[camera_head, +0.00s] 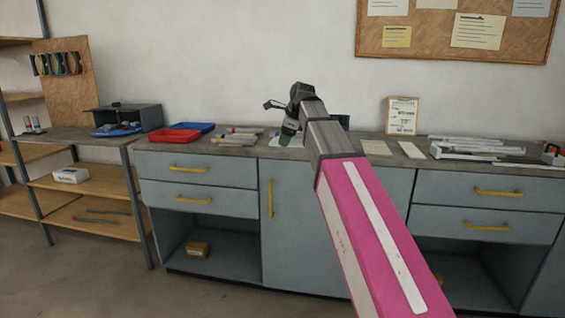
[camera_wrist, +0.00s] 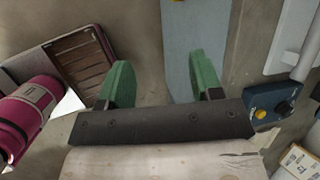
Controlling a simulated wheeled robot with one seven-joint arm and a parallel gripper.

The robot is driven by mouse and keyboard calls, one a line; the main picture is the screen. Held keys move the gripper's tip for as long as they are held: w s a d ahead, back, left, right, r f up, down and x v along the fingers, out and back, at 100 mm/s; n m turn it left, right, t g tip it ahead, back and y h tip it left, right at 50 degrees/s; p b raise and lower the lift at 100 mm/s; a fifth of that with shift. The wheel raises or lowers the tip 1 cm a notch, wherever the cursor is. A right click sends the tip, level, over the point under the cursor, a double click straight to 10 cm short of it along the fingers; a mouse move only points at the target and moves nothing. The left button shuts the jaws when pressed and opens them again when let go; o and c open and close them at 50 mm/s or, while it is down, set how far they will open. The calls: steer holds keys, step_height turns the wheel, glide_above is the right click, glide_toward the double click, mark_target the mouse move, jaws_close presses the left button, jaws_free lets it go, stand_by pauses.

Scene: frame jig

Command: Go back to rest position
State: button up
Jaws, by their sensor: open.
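My gripper shows in the wrist view (camera_wrist: 163,82) with its two green fingers spread wide apart. Nothing is held between them; a grey-brown surface and part of a blue-grey panel show behind the gap. In the head view my gripper (camera_head: 288,132) is partly hidden by my own pink and grey arm, with a green finger pointing down. It appears in front of or above the middle of the workbench (camera_head: 235,150); its exact height over the top is unclear.
A red tray (camera_head: 172,136) and a blue tray (camera_head: 195,127) lie left of my gripper. A clipboard (camera_head: 402,115) and a white frame-like jig (camera_head: 475,147) are to the right. Shelves (camera_head: 85,185) stand at far left. The floor in front is clear.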

steer(key=s+d+f+n+g+h, duration=0.1)
steer(key=s+d+f+n, duration=0.3)
steer(key=f, duration=0.8)
steer(key=s+d+f+n+h, duration=0.1)
steer(key=s+d+f+n, duration=0.3)
steer(key=f, duration=0.8)
steer(key=s+d+f+n+g+h, duration=0.1)
steer(key=s+d+f+n, duration=0.3)
steer(key=f, duration=0.8)
steer(key=s+d+f+n+g+h, duration=0.1)
steer(key=s+d+f+n, duration=0.5)
steer(key=f, duration=0.5)
steer(key=s, duration=0.2)
steer(key=shift+s+n, duration=0.3)
steer(key=shift+s, duration=0.1)
steer(key=shift+f, duration=0.1)
